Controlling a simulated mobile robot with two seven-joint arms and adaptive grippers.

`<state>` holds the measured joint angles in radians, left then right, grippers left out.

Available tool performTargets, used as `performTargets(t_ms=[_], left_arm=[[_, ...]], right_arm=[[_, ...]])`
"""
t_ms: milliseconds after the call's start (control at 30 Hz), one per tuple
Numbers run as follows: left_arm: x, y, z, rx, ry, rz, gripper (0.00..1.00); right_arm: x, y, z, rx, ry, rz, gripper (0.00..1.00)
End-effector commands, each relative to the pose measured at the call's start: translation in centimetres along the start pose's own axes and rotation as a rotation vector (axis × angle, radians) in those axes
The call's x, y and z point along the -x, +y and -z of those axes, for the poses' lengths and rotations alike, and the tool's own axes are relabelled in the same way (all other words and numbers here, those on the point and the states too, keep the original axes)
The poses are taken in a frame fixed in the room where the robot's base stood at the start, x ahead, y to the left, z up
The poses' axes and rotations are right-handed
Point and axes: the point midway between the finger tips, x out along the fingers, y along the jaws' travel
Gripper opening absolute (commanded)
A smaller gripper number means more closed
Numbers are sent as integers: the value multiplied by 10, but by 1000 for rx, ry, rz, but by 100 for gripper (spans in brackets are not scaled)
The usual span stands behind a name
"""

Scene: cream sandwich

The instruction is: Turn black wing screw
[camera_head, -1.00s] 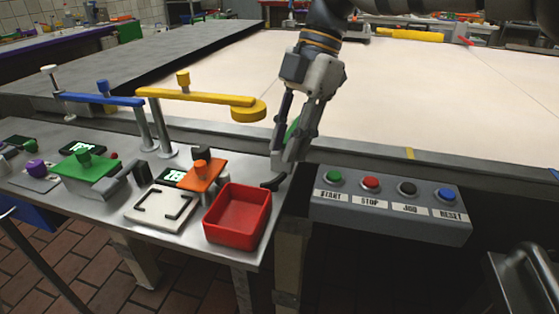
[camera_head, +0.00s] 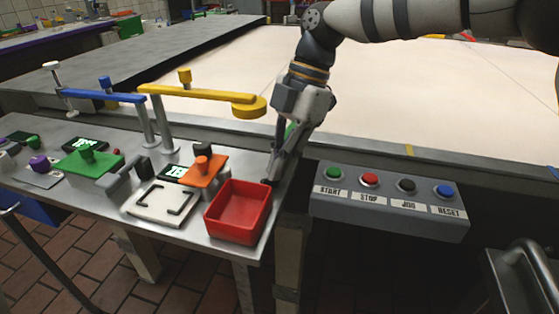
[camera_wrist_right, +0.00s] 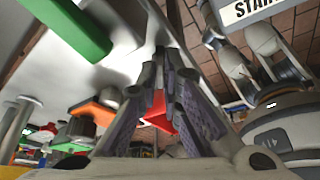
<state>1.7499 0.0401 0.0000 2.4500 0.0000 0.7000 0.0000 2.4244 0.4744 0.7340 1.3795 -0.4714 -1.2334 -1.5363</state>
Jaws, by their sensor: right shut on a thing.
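The black wing screw (camera_head: 267,181) is at the right end of the steel table, just behind the red tray. Only a small dark part of it shows at my fingertips in the head view. My right gripper (camera_head: 272,177) reaches down from above with its fingers close together and is shut on the screw. In the right wrist view the fingers of my right gripper (camera_wrist_right: 158,88) converge in the middle and hide most of what they hold. My left gripper is not in view.
The red tray (camera_head: 261,238) stands close in front of my gripper. The orange clamp (camera_head: 204,172) and yellow arm (camera_head: 205,95) stand left. A button box (camera_head: 388,220) is right.

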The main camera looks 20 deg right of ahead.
Motion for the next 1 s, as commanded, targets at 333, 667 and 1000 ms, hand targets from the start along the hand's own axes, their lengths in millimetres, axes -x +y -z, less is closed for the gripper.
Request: performTargets(t_ms=[333, 667, 1000], left_arm=[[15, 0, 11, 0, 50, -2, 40], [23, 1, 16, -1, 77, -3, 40], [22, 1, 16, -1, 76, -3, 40]], right_arm=[[4, -3, 2, -147, -2, -67, 0], [1, -6, 2, -431, -2, -180, 0], [-1, -9, 4, -731, -2, -303, 0]])
